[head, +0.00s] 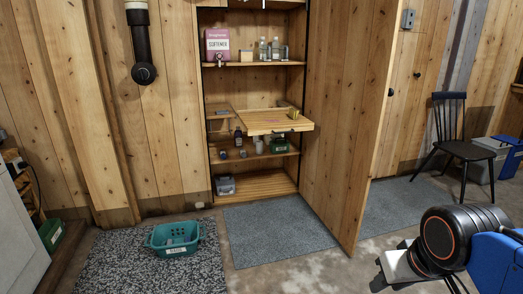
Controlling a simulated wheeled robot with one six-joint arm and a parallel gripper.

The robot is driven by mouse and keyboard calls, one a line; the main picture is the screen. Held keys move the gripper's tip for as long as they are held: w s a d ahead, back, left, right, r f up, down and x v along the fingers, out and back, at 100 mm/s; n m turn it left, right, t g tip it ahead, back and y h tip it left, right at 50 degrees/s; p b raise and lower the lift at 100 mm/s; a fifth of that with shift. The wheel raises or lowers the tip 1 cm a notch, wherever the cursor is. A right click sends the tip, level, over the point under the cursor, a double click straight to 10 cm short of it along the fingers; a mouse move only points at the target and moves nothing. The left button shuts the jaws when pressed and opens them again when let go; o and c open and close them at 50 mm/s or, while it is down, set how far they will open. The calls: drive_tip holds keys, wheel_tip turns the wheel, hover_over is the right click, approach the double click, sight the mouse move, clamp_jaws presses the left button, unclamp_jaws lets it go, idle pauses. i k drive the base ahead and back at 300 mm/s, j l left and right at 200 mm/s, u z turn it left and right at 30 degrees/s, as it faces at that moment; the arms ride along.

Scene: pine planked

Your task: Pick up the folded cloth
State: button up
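I cannot make out a folded cloth for certain. A teal basket (155,244) with handles and a small white label stands on the speckled mat at the lower left. Something grey (178,241) lies inside it, too small to tell if it is cloth. Part of my arm, black with an orange ring and blue, shows at the lower right. My gripper's fingers are out of view.
The wooden cupboard's tall door (345,120) stands open to the right. Its pull-out board (265,124) juts forward. A dark chair (462,148) and bins (500,160) stand at the right. A grey mat (270,232) lies clear before the cupboard.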

sight(293, 113)
drive_tip(key=i, duration=1.7)
drive_tip(key=i+u, duration=0.1)
drive_tip(key=i, duration=0.4)
drive_tip(key=i+l+u, duration=0.15)
drive_tip(key=i, duration=0.3)
drive_tip(key=i+l+u, duration=0.1)
drive_tip(key=i, duration=0.4)
